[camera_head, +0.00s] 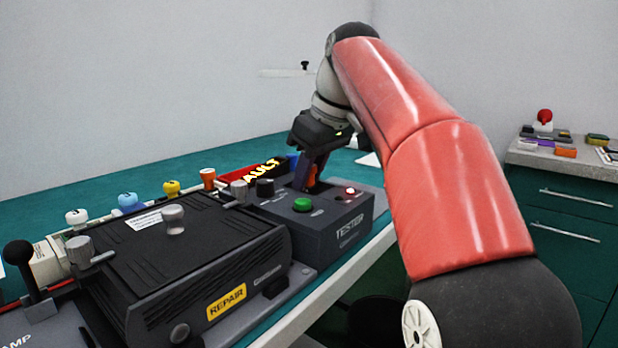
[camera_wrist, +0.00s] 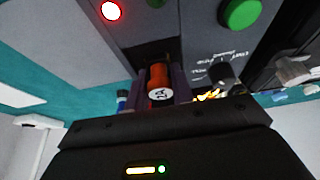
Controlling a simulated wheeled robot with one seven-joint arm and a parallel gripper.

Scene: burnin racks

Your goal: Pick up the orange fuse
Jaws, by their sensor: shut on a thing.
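My gripper (camera_head: 308,176) is pointed down over the grey box marked TESTER (camera_head: 345,228). It is shut on the orange fuse (camera_head: 312,175), which shows partly between the fingers. In the wrist view the fuse (camera_wrist: 159,82) is an orange cylinder with a pale, marked end, between the two fingers of my gripper (camera_wrist: 161,86). The fuse is at a dark recess in the tester's top. I cannot tell whether its lower end is in the recess or clear of it.
The tester has a green button (camera_head: 302,204), a black knob (camera_head: 265,187) and a lit red lamp (camera_head: 350,190). A black REPAIR box (camera_head: 190,255) stands left. Behind are several coloured knob-like pieces and a red FAULT bin (camera_head: 238,178). A side counter (camera_head: 560,158) is at right.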

